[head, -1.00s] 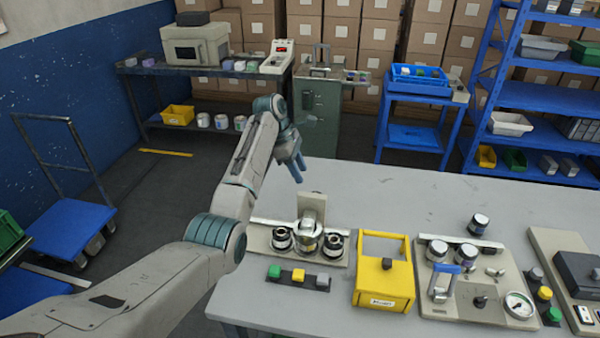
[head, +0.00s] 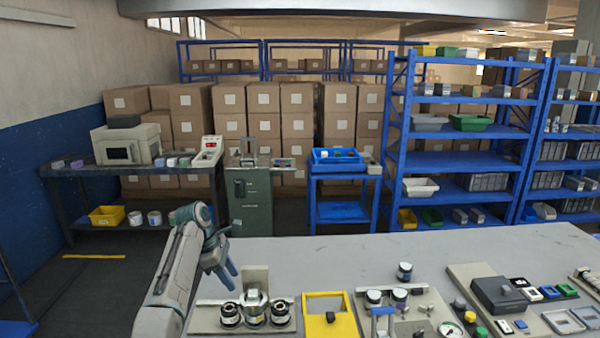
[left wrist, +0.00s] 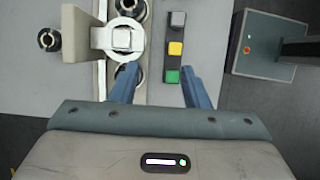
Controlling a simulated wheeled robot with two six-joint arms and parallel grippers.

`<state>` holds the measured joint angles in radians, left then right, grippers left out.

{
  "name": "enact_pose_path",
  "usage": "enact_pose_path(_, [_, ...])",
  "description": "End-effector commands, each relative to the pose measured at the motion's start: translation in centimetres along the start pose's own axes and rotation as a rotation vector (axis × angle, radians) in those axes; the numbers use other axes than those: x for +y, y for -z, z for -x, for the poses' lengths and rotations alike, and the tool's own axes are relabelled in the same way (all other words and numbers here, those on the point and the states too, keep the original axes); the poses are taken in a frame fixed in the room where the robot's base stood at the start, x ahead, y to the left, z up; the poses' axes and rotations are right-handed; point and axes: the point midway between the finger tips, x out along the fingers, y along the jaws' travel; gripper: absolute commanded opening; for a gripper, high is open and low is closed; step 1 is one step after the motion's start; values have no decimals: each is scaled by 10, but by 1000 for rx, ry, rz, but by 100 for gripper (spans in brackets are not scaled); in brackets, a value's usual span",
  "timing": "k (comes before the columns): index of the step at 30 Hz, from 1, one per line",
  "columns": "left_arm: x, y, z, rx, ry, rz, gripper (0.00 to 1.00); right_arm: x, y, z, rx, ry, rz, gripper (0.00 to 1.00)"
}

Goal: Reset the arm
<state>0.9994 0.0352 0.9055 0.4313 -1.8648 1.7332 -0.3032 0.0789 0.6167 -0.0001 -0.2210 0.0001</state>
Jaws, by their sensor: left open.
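My left arm comes in from the lower left in the head view. Its gripper (head: 229,268) has blue fingers and hangs above the table's left edge, behind and left of the roll station (head: 243,314). In the left wrist view the two blue fingers (left wrist: 158,88) are spread apart with nothing between them. The roll station (left wrist: 122,40) shows beyond the fingertips there, with a row of grey, yellow and green buttons (left wrist: 175,48) beside it. My right gripper is in neither view.
A yellow bin (head: 328,321), a fixture plate with a gauge (head: 451,329) and a dark device (head: 498,295) stand on the grey table (head: 340,254). The table's back strip is clear. Blue shelves (head: 458,158), a green cabinet (head: 250,200) and a blue cart (head: 343,182) stand behind.

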Motion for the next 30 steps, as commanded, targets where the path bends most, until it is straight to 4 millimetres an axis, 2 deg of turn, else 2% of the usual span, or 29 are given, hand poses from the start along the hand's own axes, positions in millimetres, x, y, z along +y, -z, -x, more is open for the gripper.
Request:
enact_pose_path(1, [0,0,0,0,0,0,42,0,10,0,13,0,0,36])
enact_pose_path(3, [-4,5,-8,6,-3,-19,42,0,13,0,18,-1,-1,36])
enact_pose_path(11, [-21,25,-35,33,-21,-106,42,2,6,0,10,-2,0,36])
enact_pose_path(20, [-60,60,-80,90,-46,-275,42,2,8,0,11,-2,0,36])
enact_pose_path(23, [-84,77,-101,123,-55,-364,42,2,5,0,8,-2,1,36])
enact_pose_path(27, [-134,105,-133,188,-63,-536,42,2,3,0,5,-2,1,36])
enact_pose_path(30, [-173,123,-150,238,-62,-666,42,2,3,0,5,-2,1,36])
